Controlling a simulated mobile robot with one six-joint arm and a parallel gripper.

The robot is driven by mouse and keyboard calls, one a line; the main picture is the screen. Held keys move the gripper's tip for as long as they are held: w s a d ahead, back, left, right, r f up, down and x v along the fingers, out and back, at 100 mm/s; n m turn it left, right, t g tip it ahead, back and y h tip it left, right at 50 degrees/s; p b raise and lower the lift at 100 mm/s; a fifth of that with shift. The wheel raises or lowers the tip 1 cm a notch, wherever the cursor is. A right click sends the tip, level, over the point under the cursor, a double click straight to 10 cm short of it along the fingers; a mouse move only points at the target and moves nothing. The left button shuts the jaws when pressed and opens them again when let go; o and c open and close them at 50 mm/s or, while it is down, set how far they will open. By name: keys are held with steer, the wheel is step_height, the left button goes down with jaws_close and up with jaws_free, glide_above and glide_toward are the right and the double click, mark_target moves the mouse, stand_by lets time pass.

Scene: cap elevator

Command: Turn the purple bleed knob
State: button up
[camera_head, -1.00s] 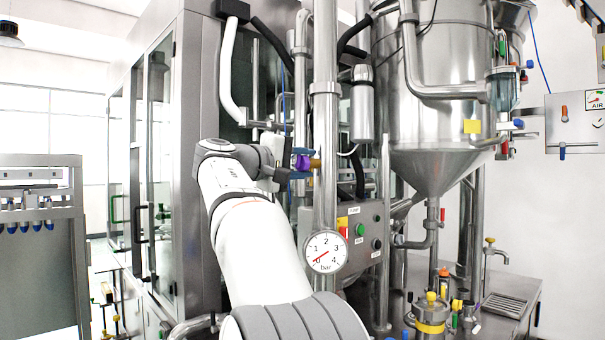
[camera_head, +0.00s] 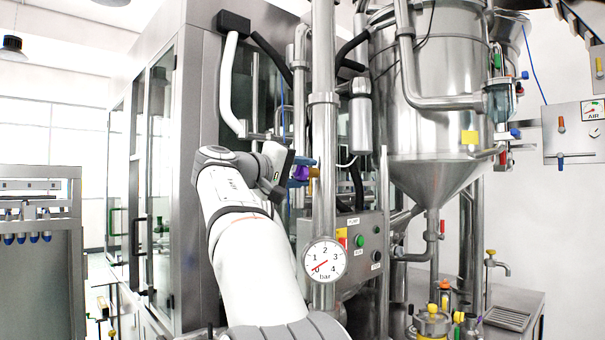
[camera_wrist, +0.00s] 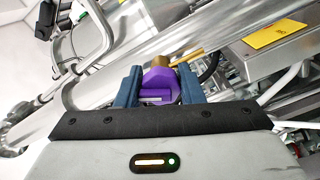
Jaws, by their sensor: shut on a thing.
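The purple bleed knob (camera_wrist: 159,88) sits between the two blue fingers of my gripper (camera_wrist: 158,86) in the wrist view. The fingers are shut on it, one on each side. A brass fitting (camera_wrist: 178,62) shows just beyond the knob. In the head view the purple knob (camera_head: 301,173) is a small patch beside the vertical pipe, partly hidden by my gripper (camera_head: 300,172). My arm reaches up to it from the bottom of the picture.
A pressure gauge (camera_head: 324,260) is fixed on the vertical pipe (camera_head: 323,130) right of my arm. A control box (camera_head: 362,243) with buttons is behind it. A steel tank (camera_head: 432,130) stands to the right, and a glass-doored cabinet (camera_head: 160,150) to the left.

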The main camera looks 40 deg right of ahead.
mark_target(294, 174)
steer(key=o, duration=0.9)
steer(key=shift+w+f, duration=0.2)
steer(key=shift+s+r, duration=0.1)
steer(key=shift+s+a, duration=0.15)
steer(key=shift+a, duration=1.85)
steer(key=shift+s+a, duration=0.15)
steer(key=shift+a, duration=1.8)
